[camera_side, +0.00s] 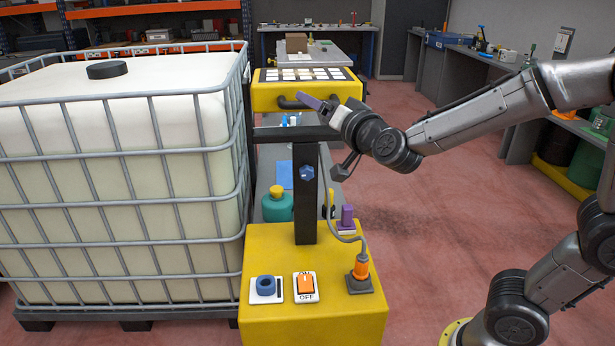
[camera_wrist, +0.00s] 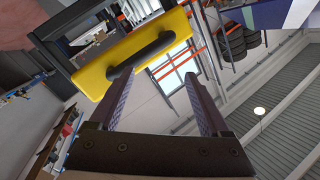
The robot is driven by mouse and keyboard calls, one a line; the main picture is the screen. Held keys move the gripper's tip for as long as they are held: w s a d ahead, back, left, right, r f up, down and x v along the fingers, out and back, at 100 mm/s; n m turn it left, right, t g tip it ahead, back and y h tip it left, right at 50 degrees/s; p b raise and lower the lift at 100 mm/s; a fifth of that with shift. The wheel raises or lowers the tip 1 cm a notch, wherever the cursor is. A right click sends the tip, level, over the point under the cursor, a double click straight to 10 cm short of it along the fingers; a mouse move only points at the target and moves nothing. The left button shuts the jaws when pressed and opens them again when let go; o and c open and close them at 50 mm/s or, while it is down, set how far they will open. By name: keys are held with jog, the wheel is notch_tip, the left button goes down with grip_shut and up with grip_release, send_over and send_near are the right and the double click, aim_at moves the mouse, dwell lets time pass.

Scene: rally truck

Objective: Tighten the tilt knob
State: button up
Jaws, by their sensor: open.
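A blue faceted knob (camera_side: 306,172) sits on the front of the black upright post (camera_side: 305,210) in the side view. I take it to be the tilt knob, though no label shows.
A yellow box (camera_side: 300,335) below the post carries a blue ring-shaped knob (camera_side: 265,284), an orange ON/OFF switch (camera_side: 305,285) and an orange plug (camera_side: 360,268) with a grey cable. A caged white tank (camera_side: 110,115) fills the left. Open red floor lies right of the post.

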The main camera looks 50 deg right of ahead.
notch_tip(320, 180, down, 10)
jog(key=w+d+m+g+h, duration=0.2)
jog(key=m+g+h, duration=0.1)
jog(key=h, duration=0.3)
jog(key=n, duration=0.3)
send_near(307, 174)
jog(key=shift+g, duration=0.4)
jog(key=x, duration=0.9)
jog(key=shift+w+r, duration=0.15)
jog(key=shift+w, duration=0.05)
jog(key=shift+c, duration=0.3)
grip_shut()
jog(key=shift+m, duration=0.4)
